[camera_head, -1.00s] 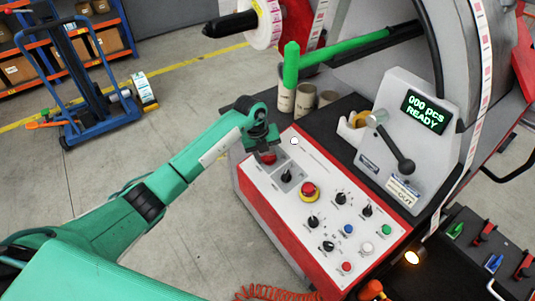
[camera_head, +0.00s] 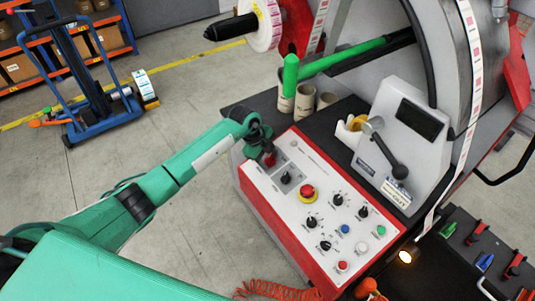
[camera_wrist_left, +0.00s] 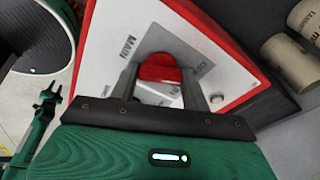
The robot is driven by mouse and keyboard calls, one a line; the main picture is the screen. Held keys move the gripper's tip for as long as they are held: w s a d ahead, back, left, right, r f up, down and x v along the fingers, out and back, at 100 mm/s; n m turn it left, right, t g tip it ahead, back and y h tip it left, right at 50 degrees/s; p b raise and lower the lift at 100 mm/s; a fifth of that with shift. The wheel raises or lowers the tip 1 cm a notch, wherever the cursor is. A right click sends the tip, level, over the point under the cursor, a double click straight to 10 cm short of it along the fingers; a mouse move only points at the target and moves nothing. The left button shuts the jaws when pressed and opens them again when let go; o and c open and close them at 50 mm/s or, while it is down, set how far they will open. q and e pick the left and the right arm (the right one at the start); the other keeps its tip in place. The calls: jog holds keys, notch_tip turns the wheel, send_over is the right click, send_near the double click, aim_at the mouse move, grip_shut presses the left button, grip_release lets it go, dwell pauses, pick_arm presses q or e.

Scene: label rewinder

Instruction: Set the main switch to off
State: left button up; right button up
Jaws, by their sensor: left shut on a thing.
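The main switch (camera_head: 270,160) is a red knob on a grey plate at the far left corner of the white control panel (camera_head: 318,232). In the left wrist view the red knob (camera_wrist_left: 158,68) stands between my two fingers, beside a printed "MAIN" label. My left gripper (camera_head: 266,151) is shut on this knob, and its fingers (camera_wrist_left: 162,84) lie on either side of it. The knob's exact pointing direction is hard to read because the gripper partly covers it. The machine's display (camera_head: 419,119) is dark. My right gripper is not in view.
A black knob (camera_head: 286,178) and a red emergency stop button (camera_head: 307,192) sit close to the switch. Cardboard cores (camera_head: 304,100) and a lever (camera_head: 394,157) stand behind the panel. Open floor lies to the left, with a blue trolley (camera_head: 100,115) farther back.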

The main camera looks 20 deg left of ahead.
pick_arm(q)
jog(key=shift+r+n, duration=0.1)
jog(key=shift+n, duration=0.5)
jog(key=shift+p, duration=0.3)
jog(key=shift+o, duration=0.2)
jog(key=o, duration=1)
jog(key=shift+c, duration=0.2)
jog(key=b+v, duration=0.3)
jog(key=v, duration=1)
jog(key=shift+s+a+r, duration=0.2)
jog(key=shift+r, duration=0.1)
